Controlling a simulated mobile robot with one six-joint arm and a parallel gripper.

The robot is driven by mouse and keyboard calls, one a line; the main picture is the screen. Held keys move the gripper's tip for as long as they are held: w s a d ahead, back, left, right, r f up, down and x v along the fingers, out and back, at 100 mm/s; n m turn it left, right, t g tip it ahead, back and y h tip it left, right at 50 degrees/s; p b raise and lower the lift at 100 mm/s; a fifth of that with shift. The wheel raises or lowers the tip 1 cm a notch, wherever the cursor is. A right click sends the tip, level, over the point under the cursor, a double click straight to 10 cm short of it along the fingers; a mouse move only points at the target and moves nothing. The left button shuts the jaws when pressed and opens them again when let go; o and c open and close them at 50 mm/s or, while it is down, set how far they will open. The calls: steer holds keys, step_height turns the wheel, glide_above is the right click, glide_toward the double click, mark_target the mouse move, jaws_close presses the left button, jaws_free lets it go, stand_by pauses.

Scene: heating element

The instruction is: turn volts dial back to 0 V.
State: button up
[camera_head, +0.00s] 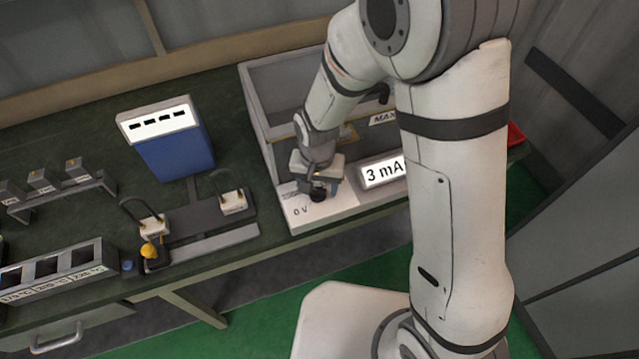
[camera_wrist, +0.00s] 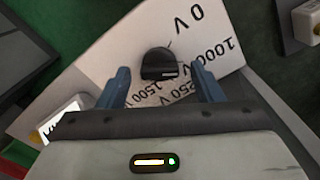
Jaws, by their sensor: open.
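The volts dial is a black knob (camera_wrist: 157,64) on a white panel (camera_wrist: 105,48) in the wrist view. Printed marks around it read 0 V, 1000 V, 1500 and 250 V. I cannot tell for sure which mark its pointer faces. My gripper (camera_wrist: 161,68) is open, with one blue finger on each side of the knob and gaps showing between. In the head view my gripper (camera_head: 319,186) is over the dial (camera_head: 318,195), partly covering it; the 0 V label (camera_head: 300,212) shows at the panel's near left.
Behind is an open-fronted grey enclosure (camera_head: 256,97). Left on the dark bench stand a blue box (camera_head: 177,148) with a white top and a rig with cabled white blocks (camera_head: 233,202).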

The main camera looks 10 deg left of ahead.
steer(key=shift+c, duration=0.2)
steer(key=shift+d, duration=0.1)
steer(key=c, duration=1)
steer(key=shift+o, duration=0.2)
steer(key=shift+n+b, duration=0.7)
steer(key=shift+n, duration=0.4)
steer(key=n+b, duration=0.1)
steer(key=n, duration=0.2)
steer(key=shift+f+b, duration=0.1)
steer(key=shift+b, duration=0.2)
steer(key=n+b, duration=0.2)
steer(key=n, duration=0.4)
steer(key=shift+n, duration=0.3)
